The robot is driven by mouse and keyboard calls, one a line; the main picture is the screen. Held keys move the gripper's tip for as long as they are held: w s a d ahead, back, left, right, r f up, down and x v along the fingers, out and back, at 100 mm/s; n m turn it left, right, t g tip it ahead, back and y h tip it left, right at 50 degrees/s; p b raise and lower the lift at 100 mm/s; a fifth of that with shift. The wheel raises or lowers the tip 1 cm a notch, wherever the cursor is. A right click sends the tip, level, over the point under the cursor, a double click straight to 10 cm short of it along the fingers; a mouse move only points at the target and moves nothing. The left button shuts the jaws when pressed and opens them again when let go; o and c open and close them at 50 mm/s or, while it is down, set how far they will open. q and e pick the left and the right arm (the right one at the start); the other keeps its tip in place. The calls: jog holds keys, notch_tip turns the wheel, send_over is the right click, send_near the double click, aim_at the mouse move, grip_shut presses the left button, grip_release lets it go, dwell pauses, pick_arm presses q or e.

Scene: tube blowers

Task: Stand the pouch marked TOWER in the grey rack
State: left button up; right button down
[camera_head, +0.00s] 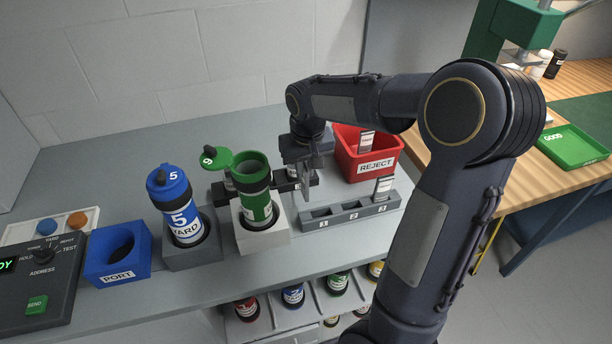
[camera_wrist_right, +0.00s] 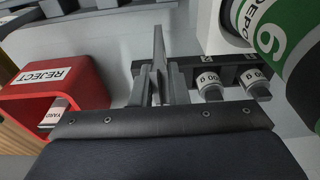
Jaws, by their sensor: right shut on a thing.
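My right gripper (camera_head: 303,172) is above the bench, between the green canister and the red bin. It is shut on a thin grey pouch (camera_head: 306,188), which hangs down and shows nearly edge-on in the right wrist view (camera_wrist_right: 158,48). I cannot read its marking. The grey rack (camera_head: 335,220), with slots numbered 1, 2 and 3, lies to the right of and in front of the gripper. A pale pouch (camera_head: 383,187) stands in slot 3; its marking is too small to read. Slots 1 and 2 look empty. My left gripper is not in view.
The open green canister (camera_head: 259,208) stands close left of the gripper, beside a blue canister (camera_head: 175,200). The red REJECT bin (camera_head: 388,160) at the back right holds another pouch (camera_head: 366,142). A dark rack (camera_wrist_right: 226,70) with small labelled pieces stands behind the green canister.

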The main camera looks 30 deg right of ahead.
aim_at(306, 179)
jog(key=shift+w+d+f, duration=0.1)
jog(key=shift+d+f, duration=0.05)
jog(key=shift+f, duration=0.85)
jog(key=shift+w+d+f, duration=0.1)
jog(key=shift+d+f, duration=0.05)
jog(key=shift+f, duration=0.85)
jog(key=shift+f, duration=0.15)
jog(key=c, duration=1.4)
grip_release()
